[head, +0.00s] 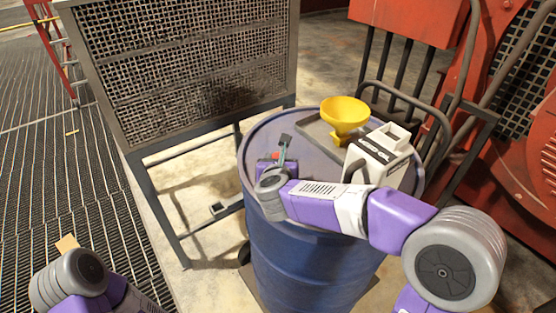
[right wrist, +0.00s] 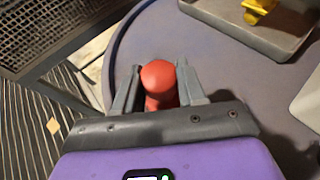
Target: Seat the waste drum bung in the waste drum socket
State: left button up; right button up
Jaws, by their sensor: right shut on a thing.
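The red waste drum bung (right wrist: 158,80) sits between the two fingers of my right gripper (right wrist: 159,90), which is shut on it. In the head view a small bit of the bung (head: 275,155) shows beside my right gripper (head: 281,149), over the left part of the top of the blue waste drum (head: 312,262). The drum lid (right wrist: 225,75) lies beneath in the right wrist view. I cannot make out the socket, nor tell whether the bung touches the lid. My left arm shows at the lower left of the head view, but its gripper does not.
On the drum top, a grey tray (head: 314,130) holds a yellow funnel (head: 344,115); a white jerrycan (head: 378,158) stands at its right. A mesh-panelled metal frame (head: 185,62) stands left of the drum. Red machinery (head: 520,155) and bent pipes crowd the right.

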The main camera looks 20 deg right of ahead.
jog(key=o, duration=1.2)
jog(key=shift+c, duration=0.2)
jog(key=v, duration=0.7)
jog(key=shift+s+p, duration=0.3)
jog(key=shift+p, duration=0.05)
jog(key=shift+a+r, duration=0.1)
jog(key=shift+r, duration=0.1)
